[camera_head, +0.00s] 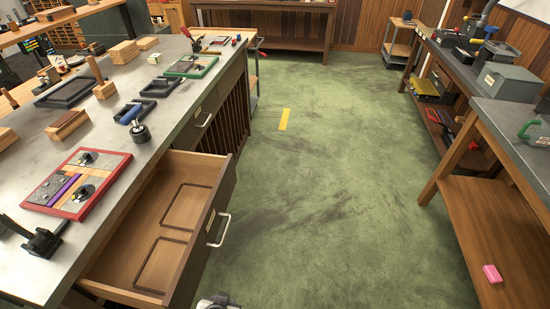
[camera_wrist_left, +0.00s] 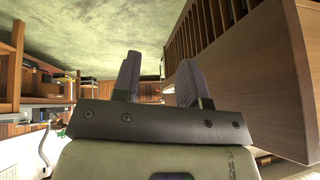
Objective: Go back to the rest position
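My left gripper (camera_wrist_left: 158,85) fills the middle of the left wrist view. Its two dark fingers stand apart with nothing between them. A brown wooden surface beside it, apparently the drawer front, shows at the right of that view (camera_wrist_left: 252,80). In the head view only a small pale and dark piece, probably of my left arm or gripper, shows at the bottom edge, right of the open drawer (camera_head: 180,215). The drawer is pulled out of the workbench and looks empty, with two recessed panels in its floor. My right gripper is in neither view.
The grey workbench (camera_head: 35,150) on the left carries a red-framed tray (camera_head: 105,180), a green-framed tray (camera_head: 190,66), wood blocks and tools. The green floor (camera_head: 330,170) in the middle is clear. A wooden bench (camera_head: 500,235) with a pink block (camera_head: 492,273) stands right.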

